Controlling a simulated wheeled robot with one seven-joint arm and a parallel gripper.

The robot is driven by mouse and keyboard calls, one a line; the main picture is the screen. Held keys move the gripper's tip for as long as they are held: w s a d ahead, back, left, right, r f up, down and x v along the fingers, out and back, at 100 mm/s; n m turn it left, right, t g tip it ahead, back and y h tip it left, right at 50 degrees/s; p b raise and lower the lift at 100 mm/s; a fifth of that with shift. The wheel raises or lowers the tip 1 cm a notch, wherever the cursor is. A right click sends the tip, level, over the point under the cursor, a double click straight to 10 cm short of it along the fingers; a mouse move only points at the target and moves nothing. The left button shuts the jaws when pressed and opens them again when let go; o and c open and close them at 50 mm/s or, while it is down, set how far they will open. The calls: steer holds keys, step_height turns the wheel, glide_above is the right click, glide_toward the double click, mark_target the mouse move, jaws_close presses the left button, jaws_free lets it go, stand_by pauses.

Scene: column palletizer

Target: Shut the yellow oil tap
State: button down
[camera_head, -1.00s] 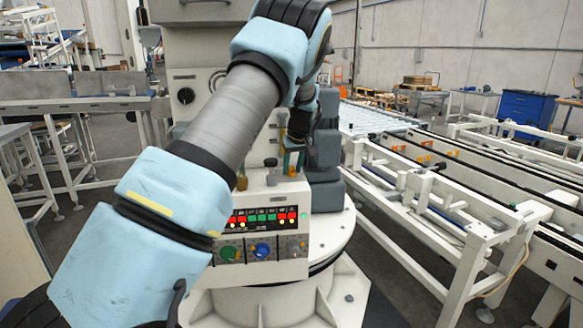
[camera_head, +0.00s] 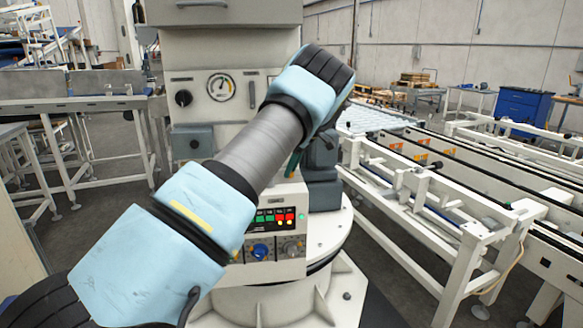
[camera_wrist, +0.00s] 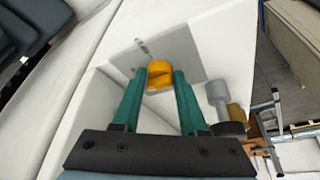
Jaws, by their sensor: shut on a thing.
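The yellow oil tap (camera_wrist: 159,76) shows in the wrist view as a small yellow knob against the pale machine body. My gripper (camera_wrist: 158,73) has its teal fingers on either side of this knob, shut on it. The tap's lower part and its mounting are partly hidden between the fingers. In the head view my arm hides the tap, and only a teal sliver of my gripper (camera_head: 293,163) shows beside the arm, above the control panel.
A control panel (camera_head: 291,246) with lit indicators and knobs sits below my arm. A gauge (camera_head: 221,86) is on the machine front behind. In the wrist view a grey cylinder (camera_wrist: 217,98) with a yellowish part stands right of the fingers. A conveyor (camera_head: 440,200) runs along the right.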

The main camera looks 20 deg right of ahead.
steer(key=shift+n, duration=0.3)
steer(key=shift+c, duration=2.4)
jaws_free()
steer(key=shift+r, duration=0.1)
steer(key=b+v, duration=0.3)
steer(key=v, duration=0.7)
steer(key=shift+r, duration=0.3)
steer(key=shift+d, duration=0.1)
